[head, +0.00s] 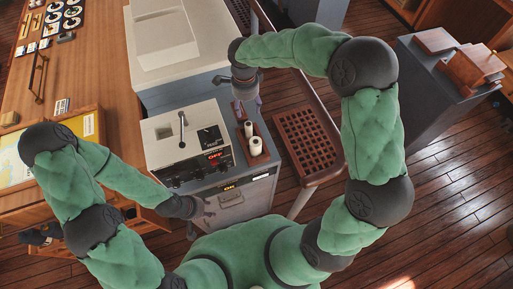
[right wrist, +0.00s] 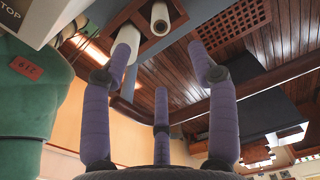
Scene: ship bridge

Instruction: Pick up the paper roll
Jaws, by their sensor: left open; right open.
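Two white paper rolls stand side by side in a brown wooden holder (head: 266,156) on the grey console; the upper one (head: 248,130) and the lower one (head: 256,147) both show in the head view. In the right wrist view one roll (right wrist: 160,18) shows its round end with a hole, and another (right wrist: 131,36) is partly behind a finger. My right gripper (head: 248,108) is open and empty just above the holder, its purple fingers apart from the rolls. My left gripper (head: 207,206) is open and empty low at the console's front, left of the holder.
The console's control panel (head: 185,140) with a lever lies left of the holder. A wooden chart table (head: 60,85) stands at the left, a grey cabinet (head: 440,95) at the right.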

